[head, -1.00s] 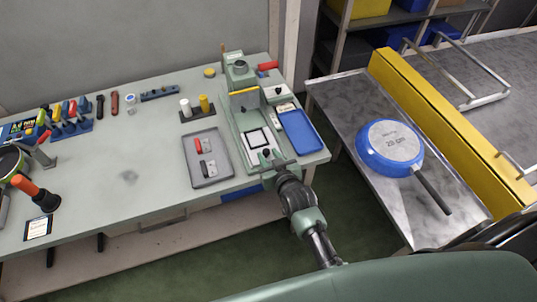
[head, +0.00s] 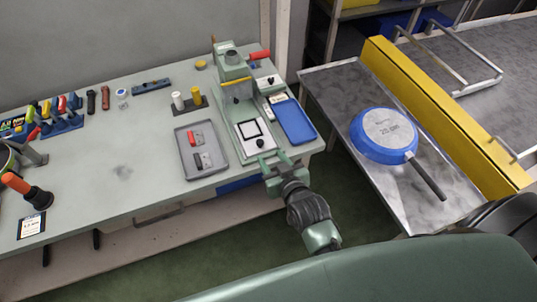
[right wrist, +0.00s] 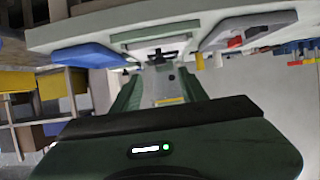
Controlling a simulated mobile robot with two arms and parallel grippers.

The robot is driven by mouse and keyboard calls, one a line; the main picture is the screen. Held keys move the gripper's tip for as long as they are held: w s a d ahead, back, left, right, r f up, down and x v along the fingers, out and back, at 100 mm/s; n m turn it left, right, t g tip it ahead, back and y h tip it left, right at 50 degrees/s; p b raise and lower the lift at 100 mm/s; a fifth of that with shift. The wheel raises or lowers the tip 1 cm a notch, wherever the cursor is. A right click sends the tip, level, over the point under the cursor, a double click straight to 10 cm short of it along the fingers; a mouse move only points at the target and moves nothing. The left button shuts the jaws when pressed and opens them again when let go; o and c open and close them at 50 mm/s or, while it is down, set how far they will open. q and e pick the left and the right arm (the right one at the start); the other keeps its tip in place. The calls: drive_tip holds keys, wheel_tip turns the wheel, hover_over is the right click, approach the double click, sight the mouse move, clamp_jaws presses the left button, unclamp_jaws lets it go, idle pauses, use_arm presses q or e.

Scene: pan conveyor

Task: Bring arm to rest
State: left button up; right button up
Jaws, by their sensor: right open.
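My right arm reaches up from the lower middle of the head view. Its green gripper (head: 278,164) is open and empty, just off the front edge of the workbench (head: 110,205), in front of the green press-like stand (head: 237,110). In the right wrist view the two green fingers of this gripper (right wrist: 160,85) stand apart, with the stand between and beyond them. My left arm and gripper are not in view.
A blue tray (head: 295,121) and a grey tray (head: 201,150) flank the stand. A blue pan (head: 384,136) lies upside down on the metal table (head: 340,95) at right, by a yellow rail (head: 440,118). Green floor (head: 330,190) shows between the tables.

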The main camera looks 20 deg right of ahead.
idle(0.5)
drive_tip(key=s+a+f+g+b, duration=0.15)
drive_tip(key=s+f, duration=0.25)
drive_tip(key=f, duration=0.5)
drive_tip(key=s+f+n+g, duration=0.15)
drive_tip(key=s+f, duration=0.25)
drive_tip(key=f, duration=0.5)
drive_tip(key=s+f+g+b, duration=0.1)
drive_tip(key=s+f+g, duration=0.3)
drive_tip(key=f, duration=0.6)
drive_tip(key=s+d+f+g, duration=0.2)
drive_tip(key=s+f, duration=0.4)
drive_tip(key=s, duration=0.3)
drive_tip(key=s+d+f+g+b, duration=0.1)
drive_tip(key=s+d+f, duration=0.2)
drive_tip(key=s+f, duration=0.3)
drive_tip(key=s+d+f+g+b, duration=0.1)
drive_tip(key=s+f, duration=0.5)
drive_tip(key=s, duration=0.8)
drive_tip(key=shift+d+f+g, duration=0.15)
drive_tip(key=shift+d+g, duration=0.65)
drive_tip(key=shift+d, duration=0.05)
drive_tip(key=shift+n, duration=0.25)
